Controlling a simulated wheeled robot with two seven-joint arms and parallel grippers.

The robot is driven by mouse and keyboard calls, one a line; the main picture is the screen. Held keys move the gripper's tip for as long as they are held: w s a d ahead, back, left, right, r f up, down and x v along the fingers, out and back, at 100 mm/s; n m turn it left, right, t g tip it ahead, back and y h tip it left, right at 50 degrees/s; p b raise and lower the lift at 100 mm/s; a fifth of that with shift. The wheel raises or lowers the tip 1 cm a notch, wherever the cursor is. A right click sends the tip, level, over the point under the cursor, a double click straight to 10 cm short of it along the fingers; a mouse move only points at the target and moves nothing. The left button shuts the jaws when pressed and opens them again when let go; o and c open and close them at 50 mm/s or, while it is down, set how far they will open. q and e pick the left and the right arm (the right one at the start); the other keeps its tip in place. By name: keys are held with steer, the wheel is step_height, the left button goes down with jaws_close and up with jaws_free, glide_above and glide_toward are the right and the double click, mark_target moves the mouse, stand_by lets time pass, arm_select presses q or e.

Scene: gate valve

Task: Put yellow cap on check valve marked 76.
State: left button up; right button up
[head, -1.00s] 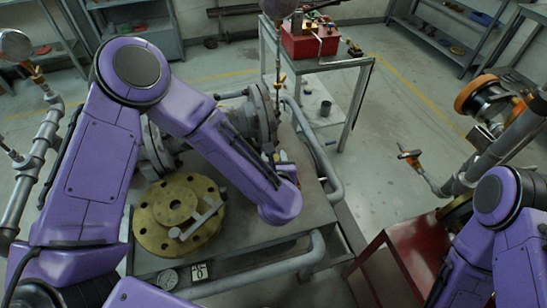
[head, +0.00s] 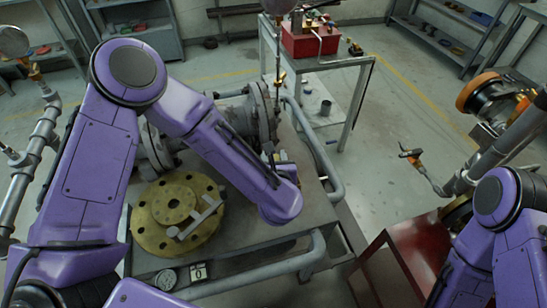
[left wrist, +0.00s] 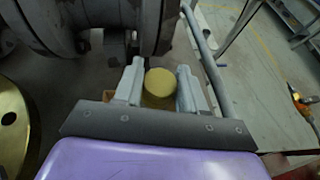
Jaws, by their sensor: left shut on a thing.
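In the left wrist view a round yellow cap (left wrist: 160,83) sits between the two grey fingers of my left gripper (left wrist: 160,80), which is shut on it. The cap is close in front of a grey flanged valve body (left wrist: 85,25), apart from it as far as I can see. In the head view my left forearm hides the cap and most of the gripper. Grey flanged piping (head: 258,112) shows behind that forearm. I cannot read a 76 marking anywhere, so I cannot tell which part is the check valve. My right gripper is outside the views.
A grey pipe rail (head: 270,284) runs along the bench. A red box (head: 308,42) stands on a table behind.

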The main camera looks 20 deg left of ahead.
arm_select(q)
steer(key=shift+f, duration=0.15)
steer(key=o, duration=1.6)
steer(key=shift+c, duration=0.2)
steer(key=shift+r+p, duration=2.65)
steer(key=shift+r, duration=1.4)
